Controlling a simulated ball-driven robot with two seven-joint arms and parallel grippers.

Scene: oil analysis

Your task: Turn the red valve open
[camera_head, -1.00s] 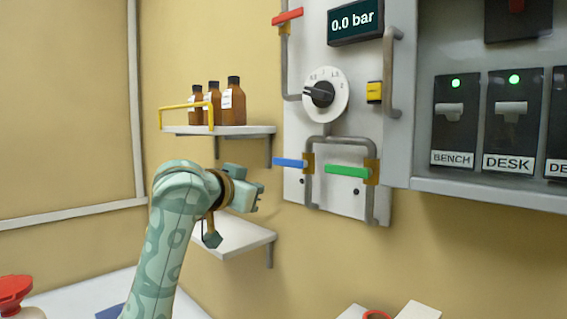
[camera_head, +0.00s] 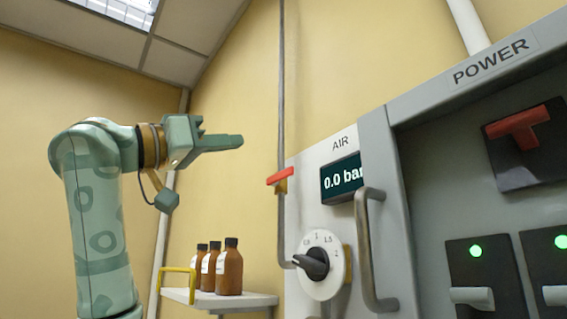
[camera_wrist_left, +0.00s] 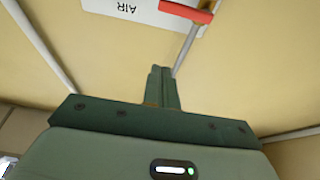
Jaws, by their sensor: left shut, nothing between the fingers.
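The red valve (camera_head: 280,177) is a red bar handle on a brass body, set on a grey vertical pipe at the left edge of the AIR panel. The handle lies roughly crosswise to the pipe. In the left wrist view the red handle (camera_wrist_left: 186,12) shows at the top, beyond the fingertips. My left gripper (camera_head: 238,142) is to the left of the valve and a little higher in the picture, pointing right. Its fingers (camera_wrist_left: 160,70) are shut together and empty, apart from the handle. My right gripper is in no view.
Brown bottles (camera_head: 229,268) stand on a railed shelf (camera_head: 250,300) below my gripper. The POWER cabinet (camera_head: 425,100) is at right.

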